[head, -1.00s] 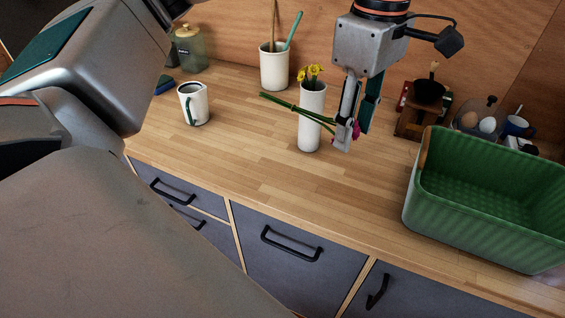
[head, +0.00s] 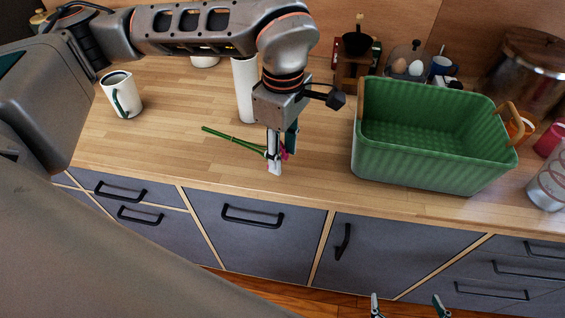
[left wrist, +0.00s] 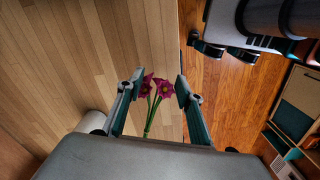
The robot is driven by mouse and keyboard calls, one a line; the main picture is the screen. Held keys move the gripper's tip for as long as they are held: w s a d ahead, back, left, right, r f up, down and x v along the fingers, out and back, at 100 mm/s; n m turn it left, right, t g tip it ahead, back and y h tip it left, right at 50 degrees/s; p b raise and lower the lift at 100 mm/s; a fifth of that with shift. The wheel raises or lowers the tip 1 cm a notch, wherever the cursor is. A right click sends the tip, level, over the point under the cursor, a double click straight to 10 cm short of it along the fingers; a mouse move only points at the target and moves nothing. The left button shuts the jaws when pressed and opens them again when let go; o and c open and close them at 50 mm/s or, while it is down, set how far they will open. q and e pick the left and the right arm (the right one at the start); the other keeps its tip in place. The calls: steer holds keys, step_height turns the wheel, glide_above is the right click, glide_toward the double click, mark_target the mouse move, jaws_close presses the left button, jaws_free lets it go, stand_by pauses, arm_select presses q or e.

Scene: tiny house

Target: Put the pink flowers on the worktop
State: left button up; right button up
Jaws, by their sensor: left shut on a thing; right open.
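My left gripper (head: 281,160) is shut on the pink flowers (head: 285,153), low over the front part of the wooden worktop (head: 190,160). Their green stems point left, nearly level; I cannot tell whether they touch the wood. In the left wrist view, the magenta blooms (left wrist: 158,88) show between the fingers, with the stems running down toward the palm. My right gripper (head: 407,304) is open and empty at the bottom of the head view, in front of the drawers and below the worktop.
A white vase (head: 245,92) stands behind my left gripper, its top hidden by my arm. A white mug (head: 121,96) is at left. A green basket (head: 420,165) takes up the worktop's right part. Bare wood lies left of the stems.

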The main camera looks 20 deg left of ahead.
arm_select(q)
steer(key=shift+f, duration=2.1)
steer(key=shift+f, duration=0.15)
steer(key=o, duration=1.1)
steer(key=shift+r, duration=0.2)
step_height(320, 180, up, 12)
steer(key=shift+b, duration=0.3)
